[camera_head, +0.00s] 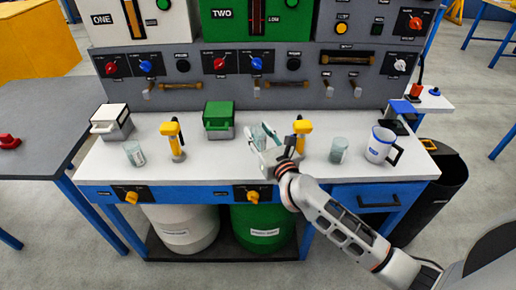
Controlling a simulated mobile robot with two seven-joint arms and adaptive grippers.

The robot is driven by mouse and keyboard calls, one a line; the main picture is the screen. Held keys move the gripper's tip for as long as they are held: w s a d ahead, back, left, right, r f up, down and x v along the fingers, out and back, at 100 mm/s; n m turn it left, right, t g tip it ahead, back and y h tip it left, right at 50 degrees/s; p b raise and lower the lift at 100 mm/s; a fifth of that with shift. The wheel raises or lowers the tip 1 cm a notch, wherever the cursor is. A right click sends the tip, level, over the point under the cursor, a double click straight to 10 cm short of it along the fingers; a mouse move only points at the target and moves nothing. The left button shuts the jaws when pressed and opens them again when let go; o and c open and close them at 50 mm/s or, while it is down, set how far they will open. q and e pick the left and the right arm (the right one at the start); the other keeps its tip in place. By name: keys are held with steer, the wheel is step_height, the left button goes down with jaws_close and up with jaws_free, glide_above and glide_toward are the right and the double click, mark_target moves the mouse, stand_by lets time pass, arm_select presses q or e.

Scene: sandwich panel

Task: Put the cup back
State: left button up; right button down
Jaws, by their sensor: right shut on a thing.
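My right gripper (262,140) reaches in from the lower right over the middle of the white worktop. It is shut on a clear glass cup (265,132), which is partly hidden by the fingers. I cannot tell whether this cup touches the worktop. A second clear cup (134,153) stands at the left of the worktop, and a third (338,151) stands to the right of my gripper. A white mug with a blue rim and dark handle (379,146) stands farther right. My left gripper is not in view.
Yellow-topped dispensers stand left of centre (173,140) and close right of my gripper (302,136). A green box (218,120) and a white box (111,122) stand at the back. A control panel (205,66) rises behind. The worktop's front strip is mostly clear.

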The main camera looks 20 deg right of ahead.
mark_target(262, 149)
steer(key=shift+f, duration=0.9)
step_height(262, 149, down, 4)
steer(key=shift+r+b, duration=0.1)
steer(key=shift+b, duration=1)
steer(key=shift+r, duration=0.15)
steer(key=shift+f, duration=0.25)
steer(key=c, duration=1.4)
jaws_free()
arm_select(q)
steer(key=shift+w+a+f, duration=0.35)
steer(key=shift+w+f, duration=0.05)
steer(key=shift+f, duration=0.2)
